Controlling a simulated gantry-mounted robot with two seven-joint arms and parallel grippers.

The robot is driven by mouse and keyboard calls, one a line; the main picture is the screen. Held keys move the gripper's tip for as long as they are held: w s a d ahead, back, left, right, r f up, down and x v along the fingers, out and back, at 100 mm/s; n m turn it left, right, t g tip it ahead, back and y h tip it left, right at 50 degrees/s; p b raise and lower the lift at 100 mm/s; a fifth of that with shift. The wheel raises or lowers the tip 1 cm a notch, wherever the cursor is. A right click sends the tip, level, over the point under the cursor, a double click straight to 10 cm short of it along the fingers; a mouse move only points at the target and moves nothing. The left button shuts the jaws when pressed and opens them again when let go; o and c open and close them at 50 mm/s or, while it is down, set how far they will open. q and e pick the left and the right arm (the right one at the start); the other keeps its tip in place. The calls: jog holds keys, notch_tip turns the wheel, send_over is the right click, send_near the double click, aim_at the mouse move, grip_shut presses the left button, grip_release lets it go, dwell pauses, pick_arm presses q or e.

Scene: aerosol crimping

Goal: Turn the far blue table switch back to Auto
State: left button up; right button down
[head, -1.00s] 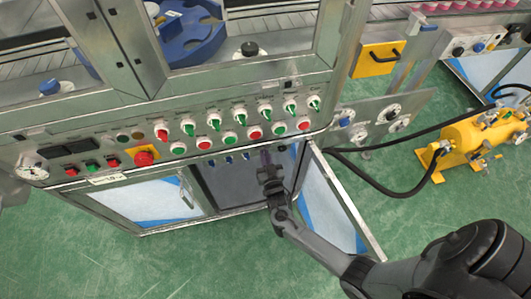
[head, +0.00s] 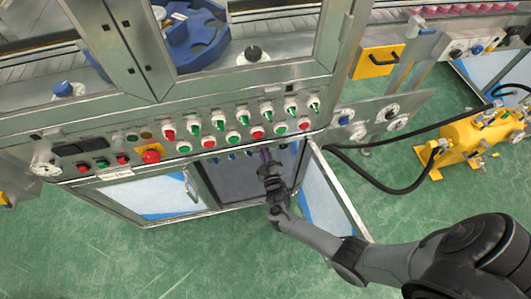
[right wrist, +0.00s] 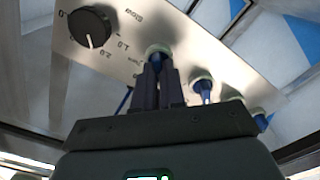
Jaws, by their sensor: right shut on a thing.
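A row of blue switches (head: 232,156) sits inside the open cabinet, under the front control panel. In the right wrist view, several blue switches (right wrist: 202,90) with pale round collars line a metal plate (right wrist: 185,40). My right gripper (head: 266,154) reaches up under the panel. In the right wrist view, its fingers (right wrist: 157,72) are shut on the switch (right wrist: 157,50) closest to the black dial. The fingers hide its lever, so I cannot read its setting. My left gripper is not in view.
A black dial (right wrist: 88,27) is on the same plate beside the gripped switch. The open cabinet door (head: 335,195) stands just right of my forearm. Red and green buttons and knobs (head: 240,127) cover the panel above. Yellow equipment (head: 480,135) with a black hose stands at right.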

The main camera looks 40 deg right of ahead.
jog(key=shift+n, duration=0.4)
jog(key=c, duration=1.2)
grip_release()
jog(key=shift+p+v, duration=1.75)
jog(key=shift+v, duration=3.7)
